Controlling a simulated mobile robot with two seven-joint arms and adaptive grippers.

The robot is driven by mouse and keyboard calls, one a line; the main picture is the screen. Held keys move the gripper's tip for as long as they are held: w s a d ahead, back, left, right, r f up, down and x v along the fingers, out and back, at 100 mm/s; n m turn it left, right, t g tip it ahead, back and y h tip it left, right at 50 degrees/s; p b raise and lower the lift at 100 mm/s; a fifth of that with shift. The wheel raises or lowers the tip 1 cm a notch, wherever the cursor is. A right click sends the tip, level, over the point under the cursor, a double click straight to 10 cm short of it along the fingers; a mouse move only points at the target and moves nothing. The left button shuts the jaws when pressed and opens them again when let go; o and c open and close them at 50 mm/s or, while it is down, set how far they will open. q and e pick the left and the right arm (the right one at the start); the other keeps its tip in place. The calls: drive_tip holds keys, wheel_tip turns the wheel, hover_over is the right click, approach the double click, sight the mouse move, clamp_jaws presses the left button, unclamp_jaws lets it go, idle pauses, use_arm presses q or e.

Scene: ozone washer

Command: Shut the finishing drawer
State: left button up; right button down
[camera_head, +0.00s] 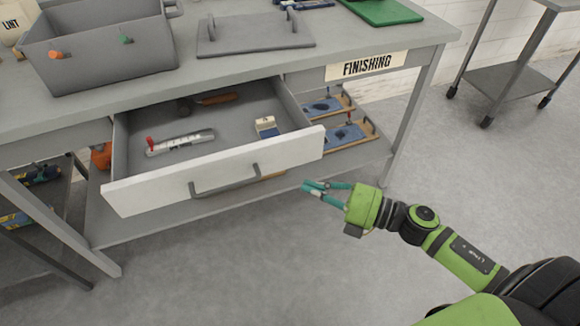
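The finishing drawer (295,149) is pulled out from the grey workbench. It has a white front and a grey bar handle (226,181). Inside lie a grey tool with a red knob (181,142), a wooden-handled tool (212,99) and a small pale box (266,126). My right gripper (309,187) is just below and in front of the drawer front's right part, to the right of the handle. Its teal fingers point left and look slightly apart, with nothing seen between them. My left gripper is not in view.
A "FINISHING" label (366,66) marks the bench edge. A bench leg (413,113) stands right of the drawer. The floor in front is clear.

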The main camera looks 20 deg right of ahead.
sight(271, 162)
drive_tip(key=w+a, duration=0.1)
drive_tip(key=w, duration=0.1)
drive_tip(key=w+a, duration=0.1)
drive_tip(key=w, duration=0.1)
drive_tip(key=w+a+p, duration=0.1)
drive_tip(key=w, duration=0.1)
drive_tip(key=shift+w, duration=0.3)
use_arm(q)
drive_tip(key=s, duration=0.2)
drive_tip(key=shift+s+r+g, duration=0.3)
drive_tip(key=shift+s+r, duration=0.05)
use_arm(e)
drive_tip(key=shift+w, duration=0.15)
